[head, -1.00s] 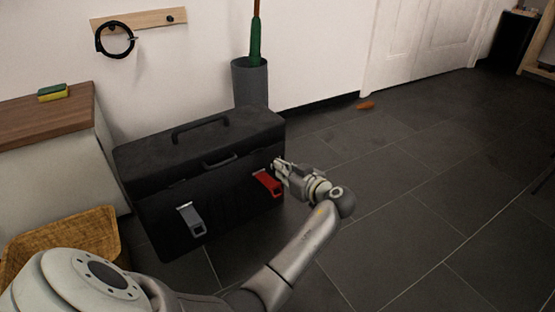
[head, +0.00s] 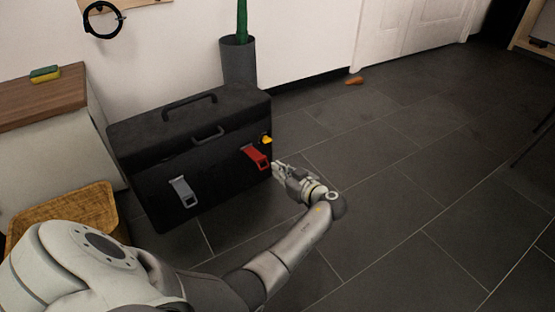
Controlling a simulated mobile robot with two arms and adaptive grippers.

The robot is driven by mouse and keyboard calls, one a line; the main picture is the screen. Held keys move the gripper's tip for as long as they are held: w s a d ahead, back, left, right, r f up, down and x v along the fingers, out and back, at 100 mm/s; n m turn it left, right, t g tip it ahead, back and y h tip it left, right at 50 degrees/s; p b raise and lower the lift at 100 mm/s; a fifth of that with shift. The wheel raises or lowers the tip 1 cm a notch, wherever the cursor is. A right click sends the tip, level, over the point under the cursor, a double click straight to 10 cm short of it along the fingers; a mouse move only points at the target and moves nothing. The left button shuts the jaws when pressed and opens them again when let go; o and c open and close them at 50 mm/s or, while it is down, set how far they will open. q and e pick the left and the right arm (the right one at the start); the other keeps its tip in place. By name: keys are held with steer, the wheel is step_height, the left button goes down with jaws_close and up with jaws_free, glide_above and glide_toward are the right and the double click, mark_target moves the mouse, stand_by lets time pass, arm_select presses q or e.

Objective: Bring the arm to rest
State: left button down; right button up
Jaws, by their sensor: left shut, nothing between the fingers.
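My left arm (head: 297,244) comes in from the lower left and reaches out over the dark floor. Its gripper (head: 277,170) is shut and empty. It is just right of the black toolbox (head: 150,145), near the box's front right corner, and looks apart from it. The toolbox stands on the floor with its lid down. It has a grey latch (head: 184,192) and a red latch (head: 257,158) on its front, and a small yellow part (head: 266,140) near the right corner. My right gripper is out of view.
A wicker basket (head: 75,215) and a wood-topped cabinet (head: 45,98) stand at left, with a sponge (head: 45,74) on top. A grey bin (head: 238,62) holds something green behind the toolbox. A small orange-brown object (head: 355,81) lies on the floor. The floor at right is largely clear.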

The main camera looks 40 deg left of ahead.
arm_select(q)
steer(key=shift+d+f, duration=0.1)
steer(key=shift+f, duration=0.25)
stand_by(0.3)
